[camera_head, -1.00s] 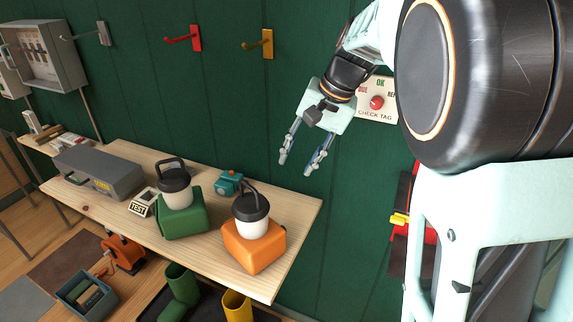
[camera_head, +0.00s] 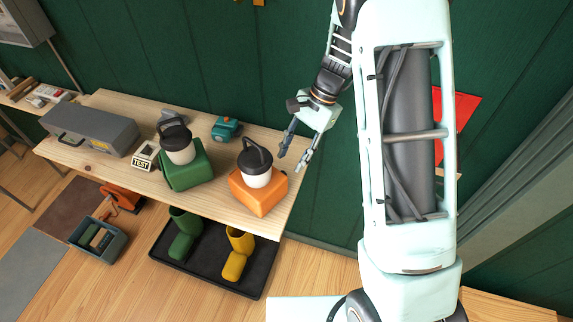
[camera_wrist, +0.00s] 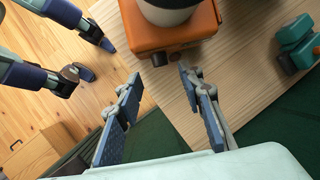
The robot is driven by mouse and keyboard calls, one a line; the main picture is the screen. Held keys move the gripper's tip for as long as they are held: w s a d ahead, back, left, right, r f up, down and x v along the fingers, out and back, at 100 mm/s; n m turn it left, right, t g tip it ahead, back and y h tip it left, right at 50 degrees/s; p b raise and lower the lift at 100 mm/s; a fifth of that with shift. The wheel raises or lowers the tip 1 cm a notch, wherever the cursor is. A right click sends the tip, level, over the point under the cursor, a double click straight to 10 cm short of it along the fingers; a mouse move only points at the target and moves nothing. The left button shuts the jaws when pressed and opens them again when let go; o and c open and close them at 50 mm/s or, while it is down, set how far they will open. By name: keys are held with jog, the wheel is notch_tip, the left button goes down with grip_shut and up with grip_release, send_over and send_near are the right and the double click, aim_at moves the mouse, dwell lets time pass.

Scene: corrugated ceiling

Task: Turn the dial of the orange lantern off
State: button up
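The orange lantern (camera_head: 258,198) stands at the right end of the wooden workbench (camera_head: 225,210). It has an orange block base, a white middle and a dark cap with a handle. In the wrist view its orange base (camera_wrist: 185,40) is at the top, with a small dark knob (camera_wrist: 160,58) on the near side. The dial setting cannot be read. My gripper (camera_head: 291,160) is open and empty, just right of and behind the lantern. In the wrist view its fingertips (camera_wrist: 160,76) point at the knob side, with a gap between them.
A green lantern (camera_head: 187,170), a TEST sign (camera_head: 143,158), a teal object (camera_head: 225,129) and a grey toolbox (camera_head: 90,130) share the bench. The green wall is close behind it. Green and yellow boots (camera_head: 236,258) stand on a black tray below.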

jog(key=x, duration=0.4)
jog(key=shift+a+f, duration=0.2)
jog(key=shift+f, duration=0.2)
grip_shut()
